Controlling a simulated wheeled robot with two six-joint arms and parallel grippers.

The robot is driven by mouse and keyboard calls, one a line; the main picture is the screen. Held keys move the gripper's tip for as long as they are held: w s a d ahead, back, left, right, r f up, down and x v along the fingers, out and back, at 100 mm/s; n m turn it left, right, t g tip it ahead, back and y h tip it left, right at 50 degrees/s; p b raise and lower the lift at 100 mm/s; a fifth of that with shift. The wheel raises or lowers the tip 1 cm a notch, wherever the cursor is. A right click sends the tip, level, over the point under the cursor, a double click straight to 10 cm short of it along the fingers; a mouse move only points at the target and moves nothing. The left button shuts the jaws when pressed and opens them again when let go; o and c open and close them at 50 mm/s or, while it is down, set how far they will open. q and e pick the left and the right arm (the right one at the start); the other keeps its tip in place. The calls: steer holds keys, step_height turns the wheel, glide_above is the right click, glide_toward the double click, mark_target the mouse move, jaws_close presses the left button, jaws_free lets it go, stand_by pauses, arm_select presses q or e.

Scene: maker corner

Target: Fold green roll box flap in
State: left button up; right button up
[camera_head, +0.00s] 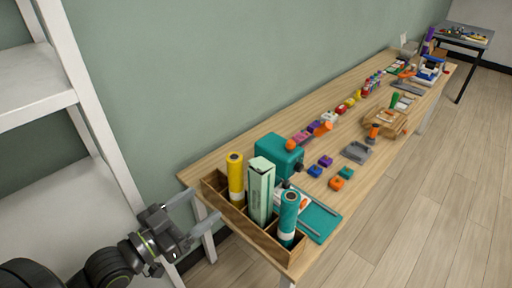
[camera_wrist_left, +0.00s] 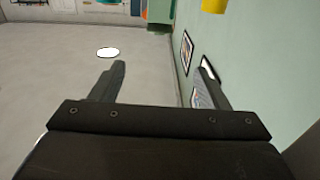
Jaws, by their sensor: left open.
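The pale green roll box (camera_head: 260,194) stands upright in the middle of a wooden holder (camera_head: 247,231) at the table's near end. Its top end shows a lighter face; I cannot tell how the flap lies. My left gripper (camera_head: 206,203) is open and empty. It is left of the holder and apart from the box. In the left wrist view the open fingers (camera_wrist_left: 163,65) have nothing between them, and the green box cannot be made out. My right gripper is not in view.
A yellow roll (camera_head: 235,179) and a teal roll (camera_head: 287,220) stand either side of the box. A teal case (camera_head: 277,157) is behind it. A white shelf frame (camera_head: 90,108) is at the left. Small coloured items line the wooden table (camera_head: 240,136).

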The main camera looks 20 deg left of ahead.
mark_target(253, 167)
arm_select(q)
steer(key=p+x, duration=0.1)
steer(key=x, duration=1.6)
